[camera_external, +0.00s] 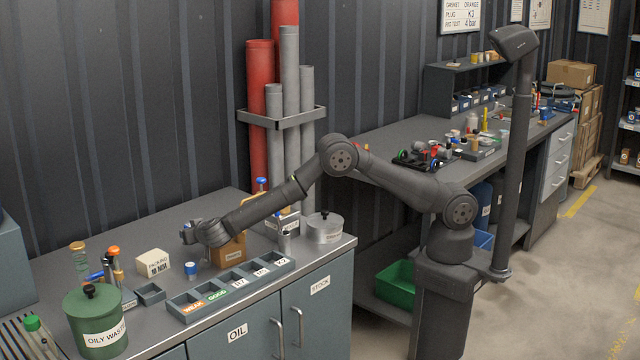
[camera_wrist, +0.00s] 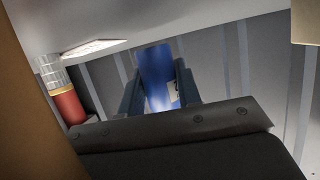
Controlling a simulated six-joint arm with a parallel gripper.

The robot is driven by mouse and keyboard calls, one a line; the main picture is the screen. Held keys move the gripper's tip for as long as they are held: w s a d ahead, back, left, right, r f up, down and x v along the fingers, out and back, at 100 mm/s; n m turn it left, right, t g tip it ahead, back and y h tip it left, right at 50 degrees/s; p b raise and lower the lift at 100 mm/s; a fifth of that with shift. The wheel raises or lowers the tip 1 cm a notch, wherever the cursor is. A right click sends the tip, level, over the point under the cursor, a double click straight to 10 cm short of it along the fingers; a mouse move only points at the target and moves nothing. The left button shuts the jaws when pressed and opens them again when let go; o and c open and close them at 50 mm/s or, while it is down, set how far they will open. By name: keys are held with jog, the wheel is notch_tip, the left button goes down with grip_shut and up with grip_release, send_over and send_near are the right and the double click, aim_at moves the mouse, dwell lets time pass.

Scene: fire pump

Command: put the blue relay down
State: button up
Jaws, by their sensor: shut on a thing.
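My gripper (camera_external: 190,234) is shut on the blue relay and holds it above the grey bench at the left, beside the orange-brown box. In the wrist view the blue relay (camera_wrist: 155,72) sits between the two dark fingers, with a small pale label on its side. In the external view the relay is mostly hidden by the gripper; only a small blue bit shows. The bench top (camera_external: 190,210) lies below.
Nearby are a small blue-and-white item (camera_external: 191,271), a packing box (camera_external: 153,263), an orange-brown box (camera_external: 229,252), a round tin (camera_external: 325,228) and a green OILY WASTE can (camera_external: 97,325).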

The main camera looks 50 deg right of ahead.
jog(key=shift+f, duration=0.45)
jog(key=o, duration=1)
jog(key=shift+f, duration=0.1)
jog(key=v, duration=0.6)
jog(key=r+v, duration=0.1)
jog(key=v, duration=0.5)
jog(key=shift+r, duration=0.2)
